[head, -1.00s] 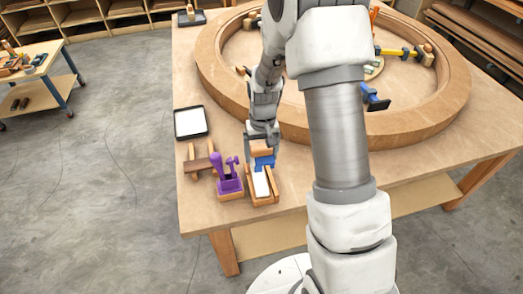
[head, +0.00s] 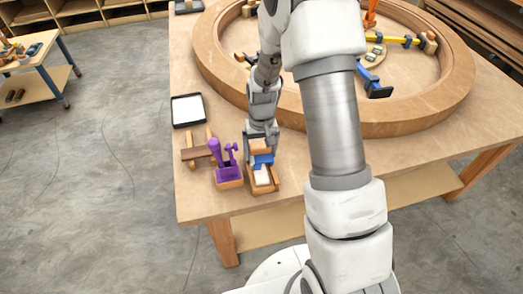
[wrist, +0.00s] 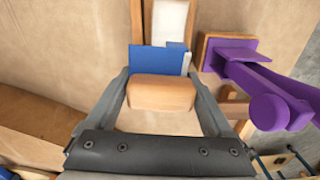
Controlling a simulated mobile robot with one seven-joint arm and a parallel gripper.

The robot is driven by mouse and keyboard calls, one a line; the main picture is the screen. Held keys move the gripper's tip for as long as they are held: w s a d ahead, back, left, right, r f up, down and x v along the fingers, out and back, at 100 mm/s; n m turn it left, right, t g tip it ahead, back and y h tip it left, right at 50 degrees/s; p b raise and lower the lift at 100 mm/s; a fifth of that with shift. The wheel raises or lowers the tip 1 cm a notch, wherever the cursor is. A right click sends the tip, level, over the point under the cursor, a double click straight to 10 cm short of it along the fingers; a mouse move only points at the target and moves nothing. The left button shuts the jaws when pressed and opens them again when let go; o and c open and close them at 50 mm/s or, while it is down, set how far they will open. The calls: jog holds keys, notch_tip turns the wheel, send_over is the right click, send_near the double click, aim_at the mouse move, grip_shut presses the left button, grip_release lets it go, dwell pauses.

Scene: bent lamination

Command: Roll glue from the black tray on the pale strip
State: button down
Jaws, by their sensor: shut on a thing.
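The black tray (head: 174,122) holds a white sheet-like layer and lies near the table's left edge. A pale strip (head: 262,176) lies in a wooden channel (head: 276,184) at the table's near edge; it also shows in the wrist view (wrist: 170,18). My gripper (head: 261,143) is shut on the wooden block (wrist: 160,92) of a blue-plated tool (wrist: 158,60). The blue plate is over the channel and hides part of the strip. Whether it touches the strip I cannot tell. No roller is clearly recognisable.
A purple holder (head: 229,173) with upright purple tools stands close left of the channel. A brown bar on a wooden rack (head: 197,152) lies behind it. A large wooden ring (head: 400,125) fills the table beyond. Bare tabletop shows at the front left.

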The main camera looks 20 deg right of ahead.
jog(key=shift+d+r+p, duration=0.15)
jog(key=shift+r+p, duration=2.1)
jog(key=shift+r, duration=1.8)
